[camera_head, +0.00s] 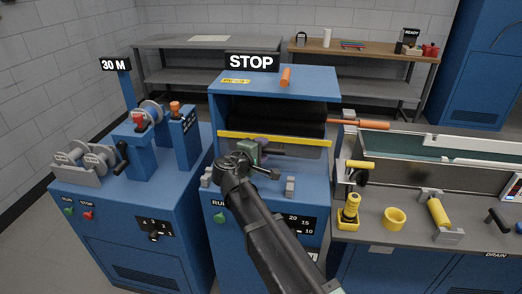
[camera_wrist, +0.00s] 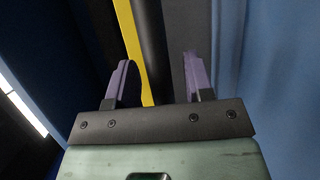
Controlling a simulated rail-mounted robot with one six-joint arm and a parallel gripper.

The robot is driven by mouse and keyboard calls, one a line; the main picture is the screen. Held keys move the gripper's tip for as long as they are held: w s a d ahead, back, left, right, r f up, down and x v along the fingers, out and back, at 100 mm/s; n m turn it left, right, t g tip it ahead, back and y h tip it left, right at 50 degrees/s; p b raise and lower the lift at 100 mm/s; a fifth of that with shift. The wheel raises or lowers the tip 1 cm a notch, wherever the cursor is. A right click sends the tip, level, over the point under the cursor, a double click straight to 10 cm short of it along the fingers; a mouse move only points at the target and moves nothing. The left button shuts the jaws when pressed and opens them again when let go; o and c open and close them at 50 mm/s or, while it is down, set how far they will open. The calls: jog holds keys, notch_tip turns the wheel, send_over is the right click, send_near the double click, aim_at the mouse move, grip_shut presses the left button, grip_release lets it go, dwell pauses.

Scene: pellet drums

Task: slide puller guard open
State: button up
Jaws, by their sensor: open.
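The puller is the blue cabinet (camera_head: 222,88) in the middle of the head view, with a "STOP" sign on top. A yellow strip (camera_head: 290,142) crosses its front opening, with dark surfaces above and a grey panel below. I take the strip as part of the guard. My gripper (camera_head: 264,144) is at the left half of the opening, close to the strip. In the wrist view, its purple fingers (camera_wrist: 158,66) are apart. The yellow strip (camera_wrist: 129,32) and a dark bar (camera_wrist: 155,45) pass between or beyond them; contact is unclear. My arm hides part of the cabinet's lower front.
A blue winder cabinet (camera_head: 130,225) stands on the left. On the right is a bench with a long trough (camera_head: 400,148), a yellow ring (camera_head: 395,217) and yellow tools. An orange cylinder (camera_head: 285,77) stands on the puller's top. Small grey blocks (camera_head: 290,187) sit on its lower ledge.

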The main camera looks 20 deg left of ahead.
jog(key=p+v, duration=0.2)
jog(key=v, duration=0.8)
jog(key=shift+s, duration=0.4)
jog(key=s+d+f+m+g+p, duration=0.1)
jog(key=s+d+f+m+g, duration=0.3)
jog(key=d, duration=0.5)
jog(key=s+d+f+m+g, duration=0.1)
jog(key=d+f+m+g, duration=0.2)
jog(key=d+f+g, duration=0.45)
jog(key=s+d+m+g+y, duration=0.1)
jog(key=d+m, duration=0.2)
jog(key=d, duration=0.5)
jog(key=s+d+m+g+y+p, duration=0.1)
jog(key=s+d+m, duration=0.1)
jog(key=d, duration=0.7)
jog(key=s+d+r+m+g+y+p, duration=0.1)
jog(key=d+m, duration=0.3)
jog(key=d, duration=0.5)
jog(key=shift+s+d+g+y, duration=0.25)
jog(key=shift+s+g+y, duration=0.25)
jog(key=shift+y, duration=0.1)
